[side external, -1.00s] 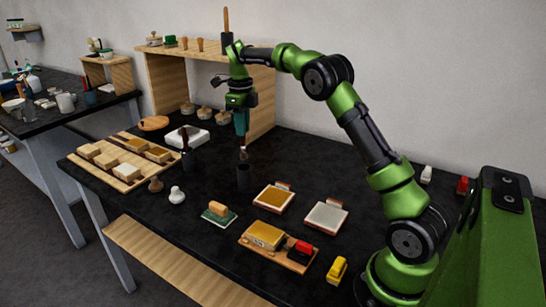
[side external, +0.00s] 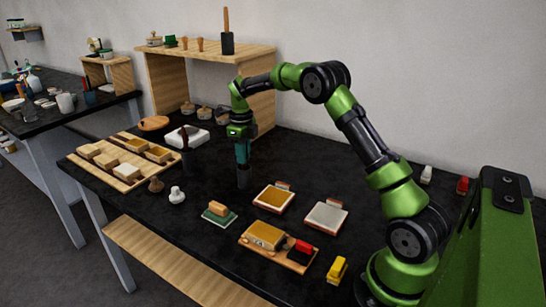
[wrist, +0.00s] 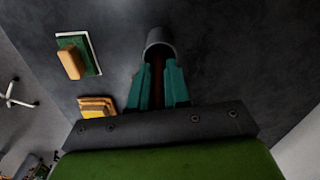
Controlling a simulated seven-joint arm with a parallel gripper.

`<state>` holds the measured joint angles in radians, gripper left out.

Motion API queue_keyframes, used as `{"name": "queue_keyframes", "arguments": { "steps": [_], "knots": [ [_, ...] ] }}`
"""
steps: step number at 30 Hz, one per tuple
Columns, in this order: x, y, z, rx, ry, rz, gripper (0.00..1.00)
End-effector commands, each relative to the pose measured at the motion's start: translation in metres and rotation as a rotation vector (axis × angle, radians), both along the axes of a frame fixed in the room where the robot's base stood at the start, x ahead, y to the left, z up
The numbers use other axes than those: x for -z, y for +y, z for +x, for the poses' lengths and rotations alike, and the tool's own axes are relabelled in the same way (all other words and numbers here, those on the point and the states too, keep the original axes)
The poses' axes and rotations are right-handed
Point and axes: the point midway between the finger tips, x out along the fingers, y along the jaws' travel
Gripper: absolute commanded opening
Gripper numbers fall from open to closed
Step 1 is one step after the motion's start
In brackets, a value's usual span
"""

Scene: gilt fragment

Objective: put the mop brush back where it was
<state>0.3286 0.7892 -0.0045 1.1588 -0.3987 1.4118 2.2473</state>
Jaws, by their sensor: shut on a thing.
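My gripper (side external: 242,158) points straight down over a dark grey cup (side external: 243,179) in the middle of the black table. In the wrist view its teal fingers (wrist: 160,88) are shut on a thin reddish-brown handle (wrist: 158,68), which appears to be the mop brush's. The handle runs into the mouth of the round grey cup (wrist: 159,42). The brush head is hidden, seemingly inside the cup. I cannot tell whether it touches the bottom. The fingertips are at or just above the rim.
A dark pot with an upright dark handle (side external: 187,158) stands to the left. A white dish (side external: 187,137) lies behind it. A green pad with a wooden block (side external: 219,213) and an orange-topped tile (side external: 273,198) are nearby. The wooden shelf (side external: 165,85) stands behind.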

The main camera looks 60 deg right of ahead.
Motion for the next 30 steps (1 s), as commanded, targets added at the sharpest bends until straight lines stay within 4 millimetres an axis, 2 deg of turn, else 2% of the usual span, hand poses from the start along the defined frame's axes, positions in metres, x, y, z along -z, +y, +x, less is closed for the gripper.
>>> {"name": "queue_keyframes", "arguments": {
  "steps": [6,7,12,20,23,26,30],
  "knots": [
    [0.003,0.000,0.000,0.000,0.000,0.000,0.00],
    [0.003,0.000,0.000,0.000,0.000,-0.001,0.20],
    [0.003,0.000,0.000,0.000,0.000,0.000,0.42],
    [0.002,0.000,0.000,0.000,0.000,0.000,0.42],
    [-0.004,0.000,0.000,0.000,-0.001,-0.001,0.42],
    [-0.019,-0.001,0.001,0.000,-0.004,-0.003,0.42],
    [-0.049,0.000,0.001,0.000,-0.005,-0.003,0.42]
  ]
}}
